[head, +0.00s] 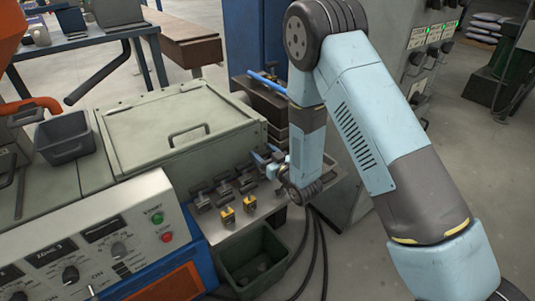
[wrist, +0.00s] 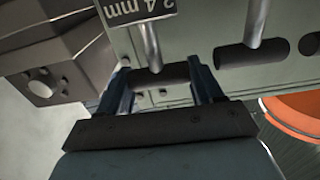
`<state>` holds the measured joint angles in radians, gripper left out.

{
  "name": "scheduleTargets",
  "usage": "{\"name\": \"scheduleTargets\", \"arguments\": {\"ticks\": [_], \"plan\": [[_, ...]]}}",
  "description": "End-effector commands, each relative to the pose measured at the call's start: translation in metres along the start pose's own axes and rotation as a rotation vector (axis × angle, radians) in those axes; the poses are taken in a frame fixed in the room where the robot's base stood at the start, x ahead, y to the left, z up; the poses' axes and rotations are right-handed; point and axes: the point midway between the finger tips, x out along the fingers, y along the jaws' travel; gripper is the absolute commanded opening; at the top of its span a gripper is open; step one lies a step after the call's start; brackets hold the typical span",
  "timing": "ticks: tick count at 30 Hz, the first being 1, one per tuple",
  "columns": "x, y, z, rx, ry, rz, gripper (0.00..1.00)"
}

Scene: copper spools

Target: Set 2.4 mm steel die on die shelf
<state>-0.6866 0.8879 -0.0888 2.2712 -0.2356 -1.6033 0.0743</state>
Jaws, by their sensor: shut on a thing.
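In the wrist view my gripper (wrist: 163,90) has its two blue fingers at either end of a short dark bar (wrist: 160,74). A pale rod and a plate reading 2.4 mm (wrist: 138,10) are right above it. I take this bar to be the handle of the 2.4 mm steel die; the rest of the die is not clear. In the head view my gripper (head: 272,163) is at the right end of the metal shelf (head: 268,208), low beside the green machine. Its fingertips and the held die are small there, and contact with the shelf cannot be told.
Several dark handled pieces (head: 223,187) and two yellow ones (head: 249,204) are on the shelf. A dark green bin (head: 255,265) stands below.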

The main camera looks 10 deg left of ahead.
Motion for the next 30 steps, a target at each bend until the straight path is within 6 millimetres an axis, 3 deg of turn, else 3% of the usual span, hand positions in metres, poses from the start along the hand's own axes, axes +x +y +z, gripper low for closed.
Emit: {"name": "scheduleTargets", "arguments": {"ticks": [13,14,16,25,30], "plan": [[0.0,0.001,0.007,0.0,0.002,0.001,0.0],[0.0,0.001,0.008,0.0,0.0,0.001,0.69],[-0.001,0.001,0.008,0.0,0.0,0.002,0.75],[-0.001,0.002,0.006,0.0,0.0,0.003,0.76],[-0.001,0.002,-0.006,-0.001,0.001,0.003,0.76]]}}
